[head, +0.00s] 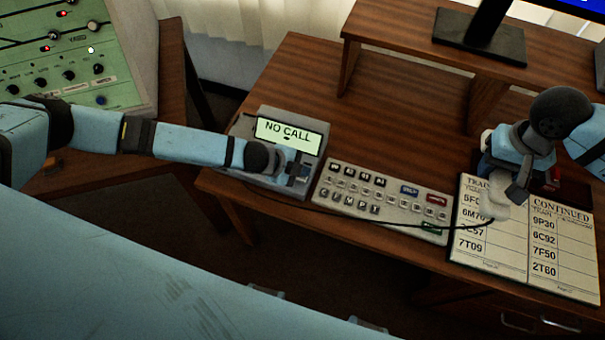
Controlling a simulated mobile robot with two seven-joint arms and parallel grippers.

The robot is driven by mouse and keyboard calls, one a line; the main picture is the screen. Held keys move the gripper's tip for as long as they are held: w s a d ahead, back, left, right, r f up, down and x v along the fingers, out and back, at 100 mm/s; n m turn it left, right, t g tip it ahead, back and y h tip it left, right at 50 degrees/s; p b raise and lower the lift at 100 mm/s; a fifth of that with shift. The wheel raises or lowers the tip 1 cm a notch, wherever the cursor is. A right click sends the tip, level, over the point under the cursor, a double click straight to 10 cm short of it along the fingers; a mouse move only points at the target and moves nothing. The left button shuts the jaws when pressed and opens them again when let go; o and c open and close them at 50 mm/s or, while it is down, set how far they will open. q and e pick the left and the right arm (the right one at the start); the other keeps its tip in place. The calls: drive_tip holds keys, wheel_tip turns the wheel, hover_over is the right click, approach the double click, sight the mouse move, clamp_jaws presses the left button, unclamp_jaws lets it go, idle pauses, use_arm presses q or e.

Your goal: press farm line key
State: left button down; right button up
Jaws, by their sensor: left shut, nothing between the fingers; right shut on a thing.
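A grey desk unit (265,122) has a lit screen (288,135) reading "NO CALL". My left gripper (299,180) is shut and empty over the lower right part of this unit, just below the screen. It hides that part, so I cannot make out a farm line key there or whether the fingers touch one. My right gripper (508,180) is shut on a pale handset-like thing (494,206), partly hidden by the gripper, above the open train register. A black cord (400,222) runs from near the unit to this thing.
A grey keypad (383,195) with several black, white, red, blue and green keys lies between my grippers. The open register (530,262) lies at the right. A raised shelf (440,60) holds a monitor stand (487,38). A green control panel (75,60) stands at upper left.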

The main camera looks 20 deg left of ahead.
sight(302, 178)
idle(0.7)
use_arm(q)
drive_tip(key=shift+f, duration=0.45)
drive_tip(key=shift+f, duration=0.35)
use_arm(e)
drive_tip(key=shift+f, duration=0.1)
idle(0.3)
use_arm(q)
drive_tip(key=shift+r, duration=0.1)
drive_tip(key=shift+r+p, duration=0.7)
drive_tip(key=shift+p, duration=0.1)
use_arm(e)
drive_tip(key=shift+r, duration=0.95)
